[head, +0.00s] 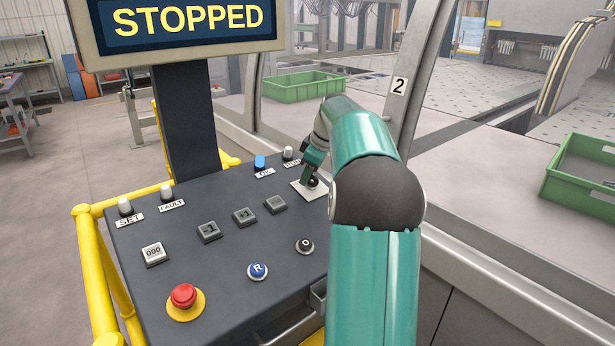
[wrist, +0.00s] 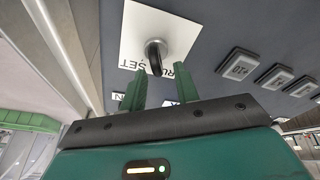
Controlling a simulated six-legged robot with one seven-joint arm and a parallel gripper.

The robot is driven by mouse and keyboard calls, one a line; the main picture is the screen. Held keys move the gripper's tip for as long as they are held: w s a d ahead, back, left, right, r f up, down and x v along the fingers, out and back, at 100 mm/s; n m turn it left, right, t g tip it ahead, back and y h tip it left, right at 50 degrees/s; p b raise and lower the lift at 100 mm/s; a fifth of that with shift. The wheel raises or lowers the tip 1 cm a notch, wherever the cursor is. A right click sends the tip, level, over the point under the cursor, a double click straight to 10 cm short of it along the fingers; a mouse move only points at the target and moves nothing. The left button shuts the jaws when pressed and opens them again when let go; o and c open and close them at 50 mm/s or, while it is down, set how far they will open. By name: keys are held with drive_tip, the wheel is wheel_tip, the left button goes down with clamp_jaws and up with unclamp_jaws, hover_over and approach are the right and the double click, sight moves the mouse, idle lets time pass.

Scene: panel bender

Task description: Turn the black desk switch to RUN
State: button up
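The black desk switch (head: 313,182) stands on a white plate (head: 298,188) at the right rear of the dark desk, partly hidden by my arm. In the wrist view the switch (wrist: 155,52) is a black knob on the white plate (wrist: 142,28). SET and part of RUN show beside the knob; which one it points at I cannot tell. My gripper (wrist: 158,73) is open, its green fingers apart on either side of the knob's near end, with no clear contact. In the head view my gripper (head: 312,163) is just above the switch. The screen (head: 188,22) reads STOPPED.
The desk holds a red mushroom button (head: 184,296), a blue R button (head: 257,271), a black O button (head: 305,245) and several grey keys (head: 245,216). The OK lamp (head: 260,161) is blue. A yellow rail (head: 95,270) edges the desk's left. Green bins (head: 302,86) lie beyond.

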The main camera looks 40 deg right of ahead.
drive_tip(key=v, duration=1.2)
drive_tip(key=shift+r, duration=0.2)
drive_tip(key=shift+s, duration=0.1)
